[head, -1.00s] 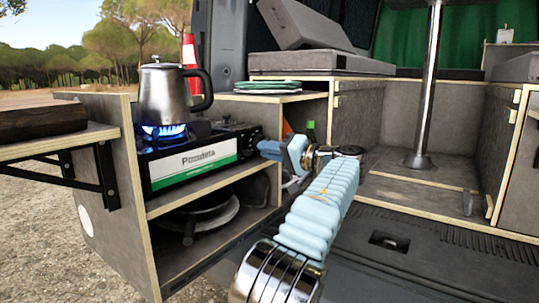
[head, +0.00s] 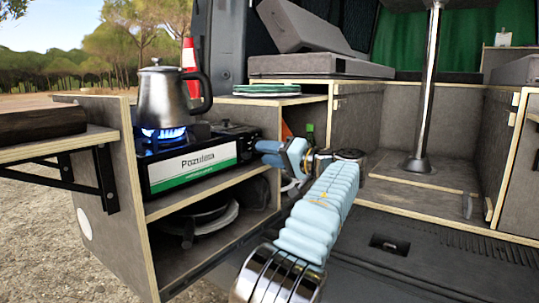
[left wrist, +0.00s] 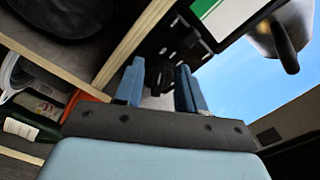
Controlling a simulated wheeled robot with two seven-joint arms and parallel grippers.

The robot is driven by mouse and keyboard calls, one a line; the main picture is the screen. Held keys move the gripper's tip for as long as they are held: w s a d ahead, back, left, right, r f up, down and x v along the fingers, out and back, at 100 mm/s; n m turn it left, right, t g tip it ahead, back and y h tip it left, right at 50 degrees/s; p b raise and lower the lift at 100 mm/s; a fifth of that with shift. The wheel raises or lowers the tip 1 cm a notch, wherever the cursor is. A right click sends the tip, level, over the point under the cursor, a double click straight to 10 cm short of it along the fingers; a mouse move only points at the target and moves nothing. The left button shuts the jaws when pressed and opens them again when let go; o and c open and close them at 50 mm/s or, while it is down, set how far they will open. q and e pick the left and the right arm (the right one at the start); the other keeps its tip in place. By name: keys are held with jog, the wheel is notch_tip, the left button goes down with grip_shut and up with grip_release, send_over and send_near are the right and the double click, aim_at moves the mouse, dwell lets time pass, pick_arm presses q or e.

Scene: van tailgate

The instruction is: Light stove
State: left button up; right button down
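The camping stove (head: 208,159), with a white and green front label, sits on the upper shelf of the wooden cabinet. A blue flame (head: 165,133) burns on its burner under the steel kettle (head: 166,98). My left gripper (head: 268,152) is just off the stove's right end. In the left wrist view, the left gripper (left wrist: 158,82) is open, its two blue fingers apart. Dark parts of the stove's control end (left wrist: 185,42) show beyond the fingers; I cannot tell whether the fingers touch a knob. The kettle also shows there at upper right (left wrist: 282,32). My right gripper is out of view.
A pan and plates (head: 205,218) lie on the lower shelf. Green-rimmed plates (head: 267,89) rest on the counter behind the stove. A wooden side table (head: 45,148) stands at left. A metal post (head: 428,90) rises from the van floor at right.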

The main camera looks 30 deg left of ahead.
pick_arm(q)
jog(key=s+d+p, duration=0.1)
jog(key=d, duration=1.2)
jog(key=shift+d, duration=0.35)
